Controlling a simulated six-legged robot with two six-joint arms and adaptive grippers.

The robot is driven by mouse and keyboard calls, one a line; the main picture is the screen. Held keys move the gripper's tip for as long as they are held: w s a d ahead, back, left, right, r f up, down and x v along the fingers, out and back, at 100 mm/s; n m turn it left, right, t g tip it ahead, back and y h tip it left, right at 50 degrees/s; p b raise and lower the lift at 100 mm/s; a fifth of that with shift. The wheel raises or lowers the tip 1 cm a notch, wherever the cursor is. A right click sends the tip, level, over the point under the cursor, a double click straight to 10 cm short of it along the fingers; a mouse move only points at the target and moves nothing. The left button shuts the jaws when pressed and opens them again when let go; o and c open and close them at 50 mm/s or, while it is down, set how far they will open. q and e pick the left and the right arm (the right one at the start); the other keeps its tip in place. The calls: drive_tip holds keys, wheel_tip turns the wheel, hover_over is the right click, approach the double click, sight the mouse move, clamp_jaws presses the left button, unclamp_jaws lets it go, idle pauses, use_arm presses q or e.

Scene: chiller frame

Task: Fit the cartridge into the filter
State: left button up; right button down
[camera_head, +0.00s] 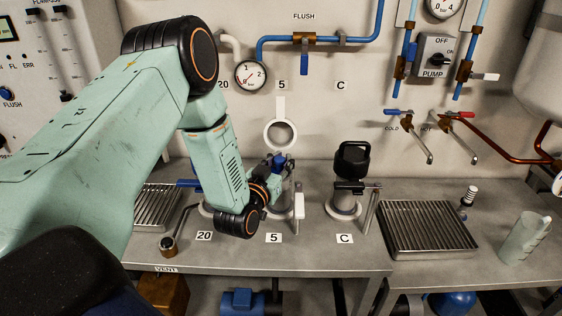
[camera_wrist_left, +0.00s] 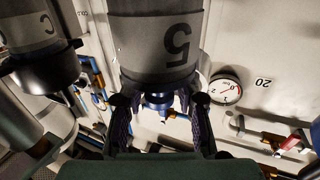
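In the head view my left gripper (camera_head: 280,172) is at the number 5 station and hides much of that housing. In the wrist view my left gripper's dark fingers (camera_wrist_left: 160,108) stand apart near the collar. A small blue part (camera_wrist_left: 158,99) shows between them; I cannot tell whether it is gripped or lies behind. I cannot make out the cartridge for certain. My right gripper is not in view.
Housing C (camera_head: 345,207) with a black top stands to the right. A slatted drain tray (camera_head: 425,228), a banded white object (camera_head: 469,196) and a translucent jug (camera_head: 522,243) are farther right. A ring (camera_head: 280,133) on the wall and a gauge (camera_head: 251,77) are behind the gripper.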

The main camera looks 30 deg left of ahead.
use_arm(q)
drive_tip(key=o, duration=0.3)
drive_tip(key=shift+w, duration=0.1)
drive_tip(key=s, duration=0.4)
drive_tip(key=s+d, duration=0.1)
drive_tip(key=s, duration=0.3)
drive_tip(key=s+d, duration=0.1)
drive_tip(key=s, duration=0.3)
drive_tip(key=shift+p, duration=0.4)
